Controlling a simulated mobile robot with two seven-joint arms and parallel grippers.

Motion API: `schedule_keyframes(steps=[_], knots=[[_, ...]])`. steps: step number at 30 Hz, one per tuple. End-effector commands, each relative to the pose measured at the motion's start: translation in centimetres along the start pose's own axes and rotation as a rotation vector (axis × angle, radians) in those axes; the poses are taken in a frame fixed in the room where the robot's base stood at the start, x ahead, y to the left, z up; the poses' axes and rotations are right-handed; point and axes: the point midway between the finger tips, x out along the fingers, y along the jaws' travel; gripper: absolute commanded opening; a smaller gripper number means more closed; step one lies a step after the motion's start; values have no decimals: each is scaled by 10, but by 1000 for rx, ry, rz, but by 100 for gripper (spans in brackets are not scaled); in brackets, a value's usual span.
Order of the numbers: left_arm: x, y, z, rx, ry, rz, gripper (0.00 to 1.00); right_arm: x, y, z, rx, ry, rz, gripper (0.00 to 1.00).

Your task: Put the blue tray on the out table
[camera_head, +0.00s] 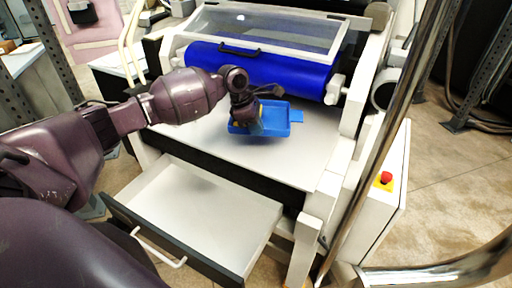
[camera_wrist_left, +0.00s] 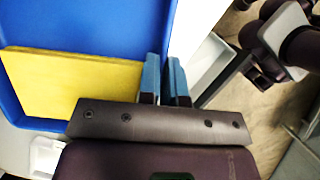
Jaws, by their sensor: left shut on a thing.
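The blue tray (camera_head: 283,122) is over the white table (camera_head: 210,153) in front of the sheeter's blue roller. I cannot tell whether it touches the surface. My left gripper (camera_head: 247,125) reaches down at the tray's near left side. In the left wrist view, its fingers (camera_wrist_left: 165,82) are shut on the wall of the tray (camera_wrist_left: 85,25). A flat yellow slab (camera_wrist_left: 70,88) lies inside the tray. The gripper hides part of the tray in the head view. My right gripper is not seen.
The blue roller (camera_head: 260,70) under a clear cover stands behind the tray. An open, empty drawer (camera_head: 205,215) juts out below the table. A red stop button (camera_head: 386,177) is on the right side. The table is bare left of the tray.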

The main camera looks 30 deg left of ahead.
Motion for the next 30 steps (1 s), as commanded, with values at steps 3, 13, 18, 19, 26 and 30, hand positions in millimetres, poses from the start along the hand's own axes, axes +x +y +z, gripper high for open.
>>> schedule_keyframes(steps=[3,13,18,19,26,30], knots=[[18,0,-7,1,-2,1,0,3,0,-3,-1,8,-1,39],[38,0,-15,1,-2,1,0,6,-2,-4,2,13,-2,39],[59,0,-24,0,-1,-1,0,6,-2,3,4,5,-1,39],[63,0,-25,0,-2,0,0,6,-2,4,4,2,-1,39],[72,0,-29,2,-3,2,0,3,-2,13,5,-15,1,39],[71,0,-29,2,-3,2,0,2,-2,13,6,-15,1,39]])
